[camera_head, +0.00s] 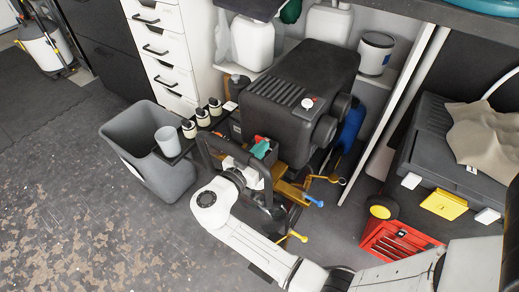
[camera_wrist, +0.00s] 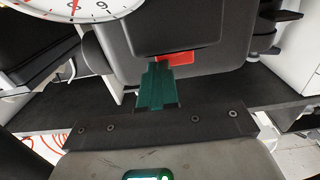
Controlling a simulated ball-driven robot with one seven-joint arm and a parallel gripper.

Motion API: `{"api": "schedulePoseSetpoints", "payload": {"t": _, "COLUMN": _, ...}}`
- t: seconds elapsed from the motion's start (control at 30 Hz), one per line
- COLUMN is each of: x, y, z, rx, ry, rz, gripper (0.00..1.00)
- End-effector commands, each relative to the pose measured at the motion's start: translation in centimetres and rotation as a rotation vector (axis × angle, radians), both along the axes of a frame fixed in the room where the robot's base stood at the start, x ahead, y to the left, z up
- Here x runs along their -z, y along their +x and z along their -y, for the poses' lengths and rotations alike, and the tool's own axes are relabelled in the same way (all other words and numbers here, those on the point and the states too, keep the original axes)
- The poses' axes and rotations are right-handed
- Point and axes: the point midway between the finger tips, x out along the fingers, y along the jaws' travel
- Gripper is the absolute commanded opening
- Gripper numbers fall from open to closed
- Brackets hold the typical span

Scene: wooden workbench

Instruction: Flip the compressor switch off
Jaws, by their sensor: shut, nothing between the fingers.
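The compressor (camera_head: 305,75) is a large black unit in front of the white shelf. Its red switch (camera_wrist: 178,58) sits on the lower part of a dark housing in the wrist view and shows as a small red patch in the head view (camera_head: 258,139). My gripper (camera_wrist: 157,68) has green fingers, shut together and empty. Their tips overlap the left part of the red switch in the wrist view; I cannot tell whether they touch it. In the head view my gripper (camera_head: 262,149) is at the compressor's front left, beside the switch.
A white dial gauge (camera_wrist: 75,8) is close at upper left in the wrist view. A grey bin (camera_head: 150,170) with a white cup (camera_head: 168,140) stands left of the compressor. Yellow and blue-ended hoses or handles lie below. A red toolbox (camera_head: 400,242) and black case (camera_head: 440,155) are at right.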

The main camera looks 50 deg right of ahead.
Motion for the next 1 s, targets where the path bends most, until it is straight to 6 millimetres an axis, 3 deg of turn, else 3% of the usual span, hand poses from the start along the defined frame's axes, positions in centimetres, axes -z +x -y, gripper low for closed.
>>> {"api": "schedulePoseSetpoints", "payload": {"t": 1.0, "x": 0.3, "y": -1.1, "z": 0.9, "rx": 0.002, "ry": 0.000, "rz": 0.002, "gripper": 0.00}}
